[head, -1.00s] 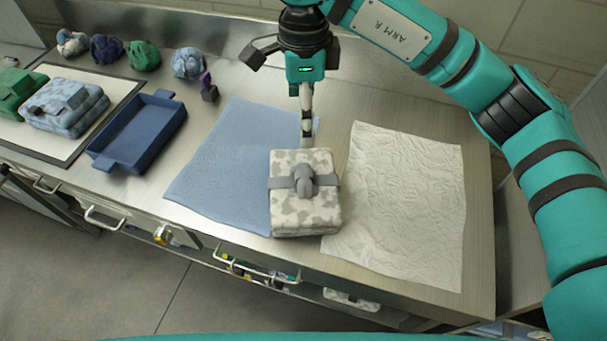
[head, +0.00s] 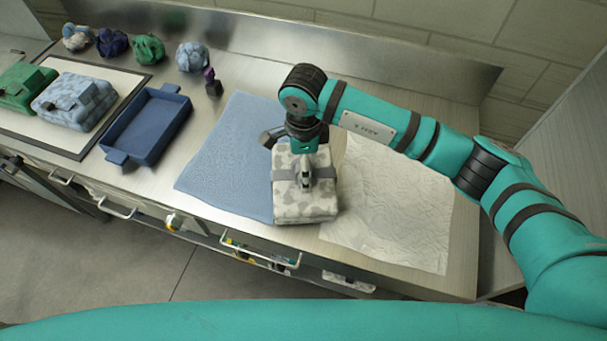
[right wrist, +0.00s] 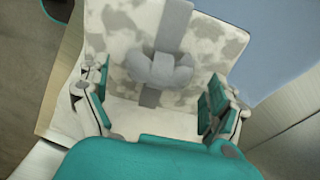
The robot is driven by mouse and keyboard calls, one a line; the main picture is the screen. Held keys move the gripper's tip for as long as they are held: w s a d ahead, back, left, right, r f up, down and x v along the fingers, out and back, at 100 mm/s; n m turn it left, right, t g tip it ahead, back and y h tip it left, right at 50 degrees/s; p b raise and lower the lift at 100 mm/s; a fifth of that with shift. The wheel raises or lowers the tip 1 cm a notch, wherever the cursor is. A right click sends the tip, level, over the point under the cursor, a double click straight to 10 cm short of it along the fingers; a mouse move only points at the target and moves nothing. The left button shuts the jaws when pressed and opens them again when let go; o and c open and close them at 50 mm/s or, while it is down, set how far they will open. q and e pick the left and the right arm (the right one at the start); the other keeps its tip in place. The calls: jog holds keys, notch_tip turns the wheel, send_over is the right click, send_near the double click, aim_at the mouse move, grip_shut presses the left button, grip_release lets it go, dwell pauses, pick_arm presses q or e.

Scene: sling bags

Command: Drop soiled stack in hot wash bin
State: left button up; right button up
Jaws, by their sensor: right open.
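A grey-and-white blotched stack (head: 290,207) with a grey strap and knot lies on the counter, between the blue cloth and the white crinkled sheet. It also shows in the right wrist view (right wrist: 205,48), its knot (right wrist: 158,72) just beyond the fingers. My right gripper (head: 305,180) is over the stack from above, open, with its fingers apart to either side near the knot in the wrist view (right wrist: 152,98). I cannot tell whether they touch it. I see nothing clearly marked as the hot wash bin. My left gripper is not in view.
A blue cloth (head: 222,165) and white sheet (head: 390,210) flank the stack. A blue tray (head: 122,158) stands left, beside green (head: 22,92) and light-blue (head: 75,98) stacks on a mat. Several bundles line the back. Handled drawers (head: 260,258) are below the front edge.

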jog(key=shift+f, duration=0.6)
jog(key=shift+r, duration=0.1)
jog(key=c, duration=1.8)
